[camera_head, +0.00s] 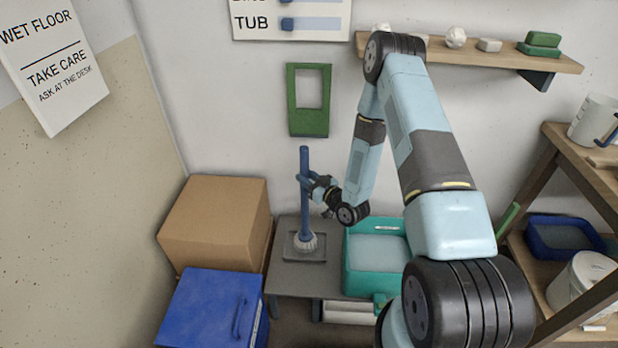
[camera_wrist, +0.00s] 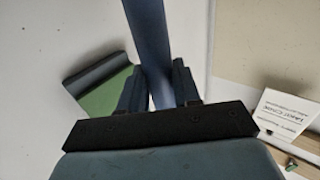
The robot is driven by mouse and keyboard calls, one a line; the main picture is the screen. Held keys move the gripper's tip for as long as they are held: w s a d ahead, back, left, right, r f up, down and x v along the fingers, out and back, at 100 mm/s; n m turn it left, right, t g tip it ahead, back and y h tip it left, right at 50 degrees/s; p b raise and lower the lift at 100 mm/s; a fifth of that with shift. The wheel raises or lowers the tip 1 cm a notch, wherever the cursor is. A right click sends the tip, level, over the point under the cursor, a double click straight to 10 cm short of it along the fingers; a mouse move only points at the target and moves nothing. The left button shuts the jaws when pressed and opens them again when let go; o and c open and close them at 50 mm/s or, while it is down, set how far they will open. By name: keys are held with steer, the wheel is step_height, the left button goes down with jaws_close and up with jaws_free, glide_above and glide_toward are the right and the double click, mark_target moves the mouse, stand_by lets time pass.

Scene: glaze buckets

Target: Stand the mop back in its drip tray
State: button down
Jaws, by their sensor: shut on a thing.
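In the wrist view the handle (camera_wrist: 148,40) passes between my two fingers (camera_wrist: 160,88); the mop head is out of that view.
A teal tub (camera_head: 354,270) stands on the table (camera_head: 286,284) right of the tray. A cardboard box (camera_head: 214,222) and a blue lidded bin (camera_head: 208,306) stand to the left. A green frame (camera_head: 309,125) hangs on the wall behind. A wooden rack (camera_head: 541,172) stands at right.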

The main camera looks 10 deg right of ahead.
steer(key=c, duration=0.8)
jaws_free()
steer(key=shift+d, duration=0.1)
steer(key=v, duration=1.2)
steer(key=w+d+r+n+g+h, duration=0.25)
steer(key=w+r+h, duration=0.25)
steer(key=w+r, duration=0.5)
steer(key=s+d+r+m+g+h, duration=0.1)
steer(key=s+d+r+m+h, duration=0.15)
steer(key=r, duration=0.55)
steer(key=s+d+r+m+g+h, duration=0.15)
steer(key=s+r, duration=0.25)
steer(key=r, duration=0.4)
steer(key=s+d+r+m+h, duration=0.1)
steer(key=s+d+r+h, duration=0.15)
steer(key=r, duration=0.55)
steer(key=s+r+m+g, duration=0.1)
steer(key=s+r, duration=0.2)
steer(key=s, duration=0.5)
steer(key=s+r+m+g, duration=0.1)
steer(key=s+r, duration=0.3)
steer(key=s, duration=0.5)
steer(key=s+a+r+m+g, duration=0.1)
steer(key=s+r+m+g, duration=0.1)
steer(key=s, duration=0.7)
steer(key=shift+s+r+m+y, duration=0.25)
steer(key=shift+r+m, duration=0.2)
steer(key=shift+r, duration=0.55)
